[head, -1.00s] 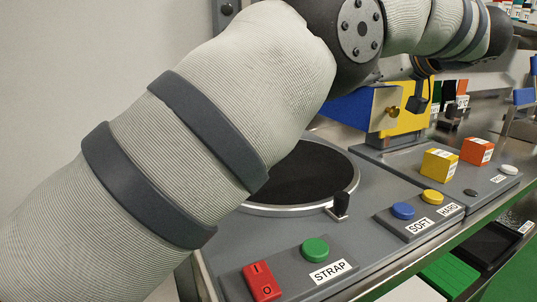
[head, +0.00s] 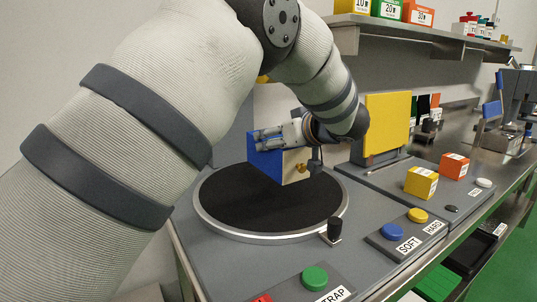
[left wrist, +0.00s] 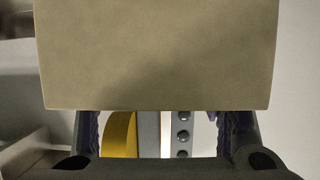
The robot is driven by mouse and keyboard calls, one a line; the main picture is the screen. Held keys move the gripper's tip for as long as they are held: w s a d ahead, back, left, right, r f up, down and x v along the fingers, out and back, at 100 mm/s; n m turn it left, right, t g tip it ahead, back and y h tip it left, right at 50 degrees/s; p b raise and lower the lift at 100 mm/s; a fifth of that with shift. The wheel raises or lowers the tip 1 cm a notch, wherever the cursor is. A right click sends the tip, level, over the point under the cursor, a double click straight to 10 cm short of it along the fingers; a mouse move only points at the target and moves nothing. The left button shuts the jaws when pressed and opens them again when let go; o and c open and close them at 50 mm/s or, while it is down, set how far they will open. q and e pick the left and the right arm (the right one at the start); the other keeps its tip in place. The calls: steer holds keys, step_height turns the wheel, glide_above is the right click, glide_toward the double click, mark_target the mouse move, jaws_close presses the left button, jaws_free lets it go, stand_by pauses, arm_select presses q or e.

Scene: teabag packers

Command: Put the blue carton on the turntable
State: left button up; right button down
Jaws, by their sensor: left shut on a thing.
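The blue carton (head: 264,164) is in my left gripper (head: 284,136), over the back right part of the turntable (head: 235,204). In the left wrist view a broad tan face of the carton (left wrist: 158,55) fills the upper part, with my left gripper's fingers (left wrist: 162,135) on either side below. My right gripper is not in view.
A yellow panel (head: 387,124) rises behind right. Yellow (head: 420,182) and orange (head: 454,166) boxes stand to the right. A green button (head: 314,278) and a blue button (head: 392,231) are in front. A shelf (head: 420,36) hangs above.

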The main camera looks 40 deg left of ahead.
mark_target(294, 154)
arm_select(q)
steer(key=f, duration=0.1)
steer(key=a+f, duration=0.1)
steer(key=f, duration=0.3)
steer(key=shift+s+a, duration=0.2)
steer(key=shift+s, duration=0.15)
steer(key=shift+r, duration=0.1)
steer(key=o, duration=1.3)
steer(key=shift+f, duration=0.2)
steer(key=shift+r, duration=0.1)
steer(key=v, duration=1.2)
steer(key=shift+p, duration=0.35)
steer(key=shift+d, duration=0.1)
